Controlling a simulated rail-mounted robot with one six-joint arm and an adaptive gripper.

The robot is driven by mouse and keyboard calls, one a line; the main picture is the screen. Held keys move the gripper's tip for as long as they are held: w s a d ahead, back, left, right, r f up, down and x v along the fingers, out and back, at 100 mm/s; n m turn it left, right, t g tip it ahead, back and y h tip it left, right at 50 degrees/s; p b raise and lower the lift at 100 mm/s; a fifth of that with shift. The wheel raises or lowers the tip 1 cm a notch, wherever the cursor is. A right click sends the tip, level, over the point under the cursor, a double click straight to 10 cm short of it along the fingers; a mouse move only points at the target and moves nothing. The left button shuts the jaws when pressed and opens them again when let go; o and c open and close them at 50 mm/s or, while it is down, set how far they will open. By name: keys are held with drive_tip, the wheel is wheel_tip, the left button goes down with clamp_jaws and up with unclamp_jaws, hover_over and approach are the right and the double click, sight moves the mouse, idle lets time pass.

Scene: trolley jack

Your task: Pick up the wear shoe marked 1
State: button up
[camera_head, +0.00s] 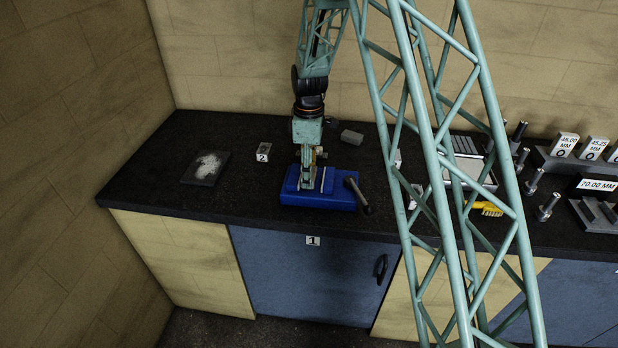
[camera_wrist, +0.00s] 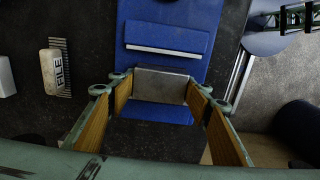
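My gripper (camera_head: 308,182) points down at a blue vise (camera_head: 335,201) on the dark bench. In the wrist view, a plain grey block (camera_wrist: 162,85) lies between the tips of my gripper (camera_wrist: 160,88), over the blue vise (camera_wrist: 168,38). The pads reach close to both sides of the block; whether they press on it is unclear. No number shows on this block. A white label marked 1 (camera_head: 312,240) shows at the bench's front edge, below the vise. A small block marked 2 (camera_head: 263,152) stands left of the vise.
A dark plate with pale powder (camera_head: 207,167) lies at the left. A grey block (camera_head: 352,137) sits behind the vise, whose handle (camera_head: 357,195) sticks out right. Gauges and pins (camera_head: 590,185) fill the right.

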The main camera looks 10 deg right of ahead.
drive_tip(key=c, duration=0.8)
drive_tip(key=shift+w+r, duration=0.1)
drive_tip(key=shift+r, duration=0.05)
drive_tip(key=shift+c, duration=0.2)
drive_tip(key=shift+r+p, duration=0.35)
drive_tip(key=shift+r, duration=1.55)
drive_tip(key=shift+s+f, duration=0.25)
drive_tip(key=shift+s, duration=0.25)
drive_tip(key=s+r+b, duration=0.1)
drive_tip(key=s+b, duration=0.3)
drive_tip(key=s, duration=1.1)
drive_tip(key=shift+d+r, duration=0.15)
drive_tip(key=shift+r, duration=0.1)
